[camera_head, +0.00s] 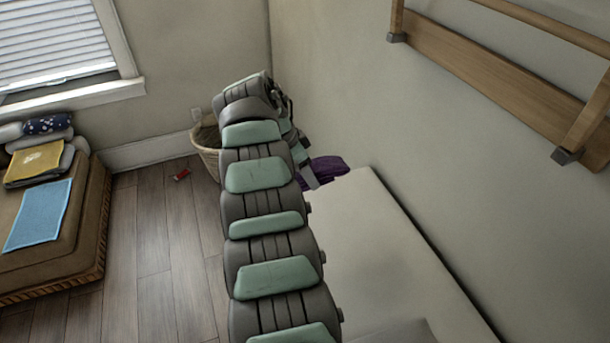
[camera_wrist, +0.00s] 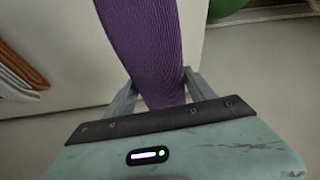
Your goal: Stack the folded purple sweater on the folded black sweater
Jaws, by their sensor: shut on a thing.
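The purple sweater (camera_head: 328,169) shows in the head view at the far end of the pale surface, partly hidden behind my arm. In the wrist view the ribbed purple cloth (camera_wrist: 152,50) runs from the top edge down between my fingers. My gripper (camera_wrist: 160,92) is shut on it. In the head view my gripper (camera_head: 308,172) is beside the purple cloth, mostly covered by my arm. I cannot make out a folded black sweater in either view.
A brown padded seat (camera_head: 85,235) at left holds a blue cloth (camera_head: 38,215), a yellow cloth (camera_head: 35,162) and other folded items. A wicker basket (camera_head: 208,150) stands behind my arm. A small red object (camera_head: 182,174) lies on the floor. A wooden rack (camera_head: 490,80) hangs right.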

